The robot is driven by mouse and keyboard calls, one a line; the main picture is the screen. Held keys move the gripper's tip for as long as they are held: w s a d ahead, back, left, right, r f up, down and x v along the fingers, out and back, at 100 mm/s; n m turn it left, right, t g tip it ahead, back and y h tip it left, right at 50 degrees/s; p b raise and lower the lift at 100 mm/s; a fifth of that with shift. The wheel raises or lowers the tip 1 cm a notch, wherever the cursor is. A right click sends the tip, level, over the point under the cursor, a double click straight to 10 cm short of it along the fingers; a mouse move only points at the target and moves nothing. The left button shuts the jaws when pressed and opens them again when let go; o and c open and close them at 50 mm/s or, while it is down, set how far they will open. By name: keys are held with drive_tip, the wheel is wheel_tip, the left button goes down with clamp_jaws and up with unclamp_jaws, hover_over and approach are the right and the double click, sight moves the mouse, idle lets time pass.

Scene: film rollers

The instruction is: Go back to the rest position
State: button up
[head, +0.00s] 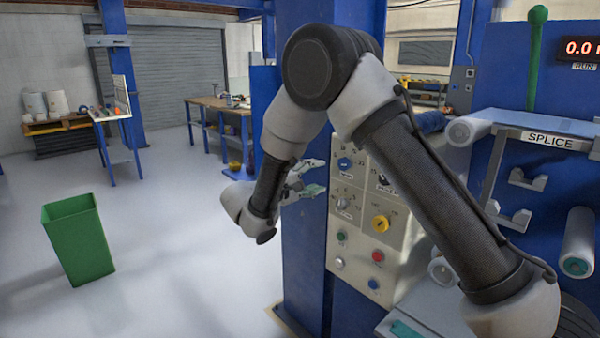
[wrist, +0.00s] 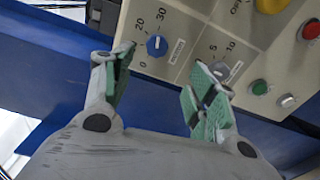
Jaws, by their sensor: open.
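My gripper (head: 308,180) is in front of the left side of the beige control panel (head: 362,222), its jaws pointing toward the panel. In the wrist view my gripper (wrist: 160,88) has its green-padded fingers apart, with nothing between them. The blue knob (wrist: 157,46) with a scale from 0 to 30 shows beyond the gap between the fingers. A second knob (wrist: 221,69) is partly hidden behind the right finger. I cannot tell the exact distance from the fingertips to the panel.
The panel also carries a yellow knob (head: 380,223), a red button (head: 378,256) and a green button (head: 341,237). A blue column (head: 305,270) stands at its left. A green bin (head: 78,240) stands on open floor at the left. The SPLICE shelf (head: 545,124) is at the right.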

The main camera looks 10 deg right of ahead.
drive_tip(key=s+d+f+n+g, duration=0.2)
drive_tip(key=s+d+f+g, duration=0.2)
drive_tip(key=s+d+f, duration=0.15)
drive_tip(key=s+d+m+g+y, duration=0.1)
drive_tip(key=s+d+g+y, duration=0.35)
drive_tip(key=s+d, duration=0.35)
drive_tip(key=s+d+r+m+y, duration=0.3)
drive_tip(key=s+r, duration=0.1)
drive_tip(key=s, duration=0.3)
drive_tip(key=s+d+r+m+t+y, duration=0.1)
drive_tip(key=s+d+r+m+y, duration=0.2)
drive_tip(key=s, duration=0.5)
drive_tip(key=s+d+r+m+t+y, duration=0.1)
drive_tip(key=s+d+r+m+y, duration=0.2)
drive_tip(key=s+r, duration=0.3)
drive_tip(key=shift+s+d+r+y, duration=0.25)
drive_tip(key=shift+s+d+y, duration=0.2)
drive_tip(key=shift+s+d, duration=0.6)
drive_tip(key=shift+s+a, duration=0.2)
drive_tip(key=shift+c, duration=0.5)
